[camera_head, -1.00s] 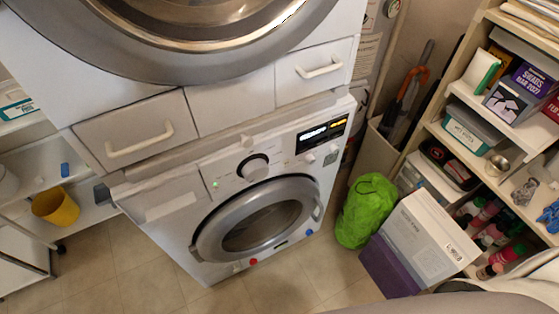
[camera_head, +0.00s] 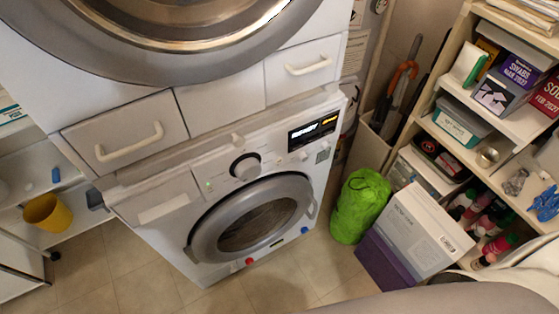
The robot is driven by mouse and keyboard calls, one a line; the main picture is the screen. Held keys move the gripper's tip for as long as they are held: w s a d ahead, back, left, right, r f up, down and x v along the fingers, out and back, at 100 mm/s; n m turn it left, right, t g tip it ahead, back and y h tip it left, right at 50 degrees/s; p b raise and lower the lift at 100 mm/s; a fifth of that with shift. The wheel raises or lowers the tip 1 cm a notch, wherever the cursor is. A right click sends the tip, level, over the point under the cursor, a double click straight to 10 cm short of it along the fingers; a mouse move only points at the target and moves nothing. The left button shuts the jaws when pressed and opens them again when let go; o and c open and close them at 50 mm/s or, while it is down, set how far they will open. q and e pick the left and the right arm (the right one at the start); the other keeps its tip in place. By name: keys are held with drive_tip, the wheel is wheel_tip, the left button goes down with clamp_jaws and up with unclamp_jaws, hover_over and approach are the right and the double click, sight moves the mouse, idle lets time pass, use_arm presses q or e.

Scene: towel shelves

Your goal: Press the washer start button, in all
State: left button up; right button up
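The white washer (camera_head: 172,244) stands on the floor under a second stacked machine, its round grey door (camera_head: 254,217) closed. Small buttons (camera_head: 302,155) sit below the display; I cannot read which one is start. Red and blue dots show on the washer's lower front. Neither of my grippers is in view. Nothing touches the washer's panel.
The upper machine (camera_head: 220,100) has drawers with white handles. A green bag (camera_head: 359,207) and a white box (camera_head: 422,235) on a purple one stand right of the washer. Shelves (camera_head: 447,127) with boxes and bottles line the right. A yellow cup (camera_head: 50,211) is on the left shelf. Floor in front is clear.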

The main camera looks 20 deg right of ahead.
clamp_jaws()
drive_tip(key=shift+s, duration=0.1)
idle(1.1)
